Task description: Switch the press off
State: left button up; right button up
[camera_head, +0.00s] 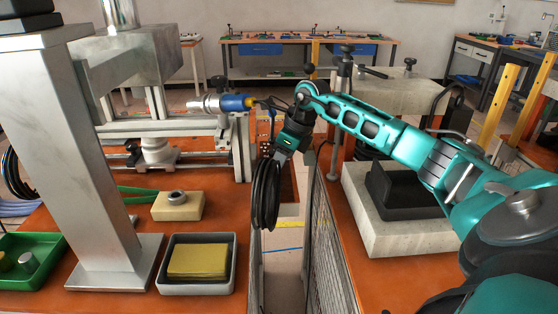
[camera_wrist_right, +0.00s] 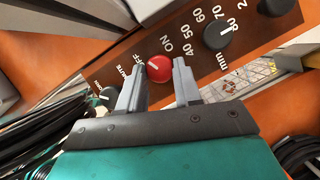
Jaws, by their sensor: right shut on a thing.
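The red switch knob (camera_wrist_right: 159,69) sits on a brown control panel (camera_wrist_right: 185,45) in the right wrist view, by the printed words OFF and ON. A short white mark on it seems to lie on the OFF side. My right gripper (camera_wrist_right: 158,74) has one finger on each side of the red knob and is shut on it. In the head view my right gripper (camera_head: 280,157) is at the end of the teal arm, above the gap between the two orange tables; its fingertips and the knob are hard to make out there. My left gripper is in neither view.
A larger black dial (camera_wrist_right: 222,34) with a millimetre scale and a small black knob (camera_wrist_right: 108,95) flank the red knob. Coiled black cables (camera_head: 265,195) hang beside my gripper. A mesh fence (camera_head: 330,240) edges the right table. A grey tray (camera_head: 197,287) stands left.

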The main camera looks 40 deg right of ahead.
jog(key=shift+w+d+r+n+y, duration=0.1)
jog(key=shift+n+y, duration=0.3)
jog(key=shift+n, duration=0.7)
jog(key=shift+n+g+y, duration=0.3)
jog(key=shift+n+g, duration=0.2)
jog(key=shift+n, duration=0.6)
jog(key=o, duration=1)
jog(key=shift+o, duration=0.2)
